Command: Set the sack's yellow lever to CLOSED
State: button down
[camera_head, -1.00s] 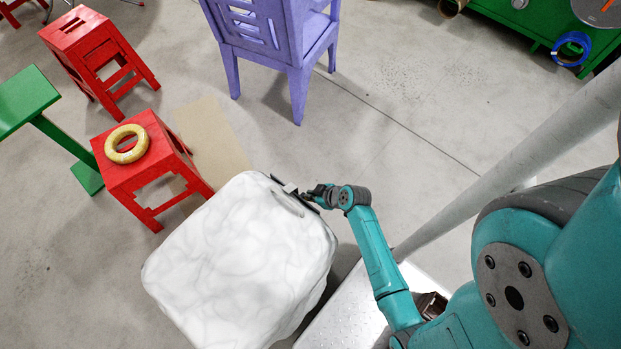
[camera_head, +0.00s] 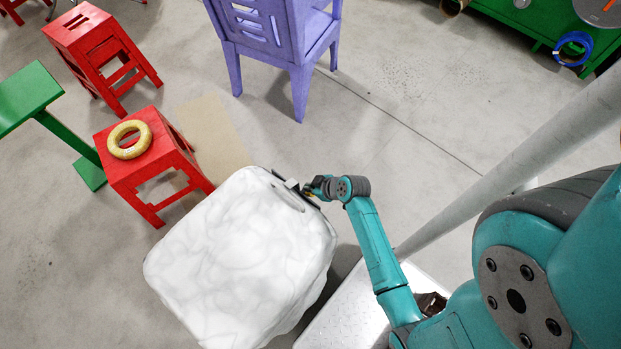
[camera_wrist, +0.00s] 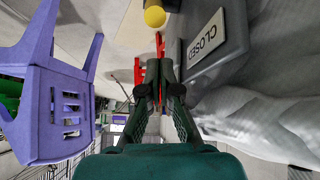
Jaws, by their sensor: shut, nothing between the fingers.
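The white sack (camera_head: 235,262) stands in the lower middle of the head view, with a dark fitting at its upper right edge. In the wrist view its pale surface (camera_wrist: 255,115) fills the lower right. A grey plate there carries a white CLOSED label (camera_wrist: 207,38). A round yellow knob, seemingly the lever's end (camera_wrist: 154,16), shows left of the label. My gripper (camera_head: 308,187) is at the fitting's side in the head view. In the wrist view my gripper (camera_wrist: 158,66) is shut and empty, its tips below the knob in the picture with a visible gap. The lever's shaft is not clear.
A red stool (camera_head: 150,165) with a yellow ring (camera_head: 129,139) stands left of the sack. A purple chair (camera_head: 275,45) is behind it, also in the wrist view (camera_wrist: 58,85). A grey pole (camera_head: 500,165) slants past my arm. Floor between chair and pole is clear.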

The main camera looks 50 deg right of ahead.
jog(key=s+r, duration=0.3)
jog(key=s, duration=0.4)
jog(key=shift+s+d+r, duration=0.15)
jog(key=shift+d+r, duration=0.05)
jog(key=shift+d, duration=0.1)
dwell(0.3)
